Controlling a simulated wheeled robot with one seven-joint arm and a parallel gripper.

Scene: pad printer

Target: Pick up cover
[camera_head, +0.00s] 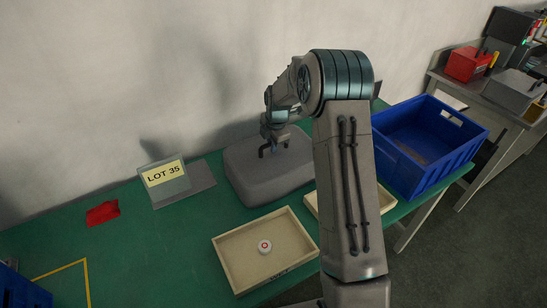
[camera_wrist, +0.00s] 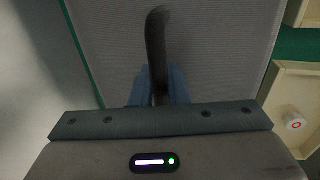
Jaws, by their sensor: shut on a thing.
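The cover (camera_head: 265,172) is a large grey box-like hood with rounded edges, standing on the green table near the wall. A dark bent handle rises from its top. In the wrist view the cover's grey ribbed top (camera_wrist: 220,50) fills the middle, and the dark handle (camera_wrist: 156,45) runs down between my fingers. My gripper (camera_wrist: 155,88) is shut on the handle, with one bluish finger on each side of it. In the head view my gripper (camera_head: 270,145) is small and sits at the handle. The cover's right side is partly hidden behind my arm.
A wooden tray (camera_head: 228,262) with a white round piece (camera_head: 264,246) stands in front of the cover. A second wooden tray (camera_head: 311,203) is partly behind my arm. A blue crate (camera_head: 440,165) stands right.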

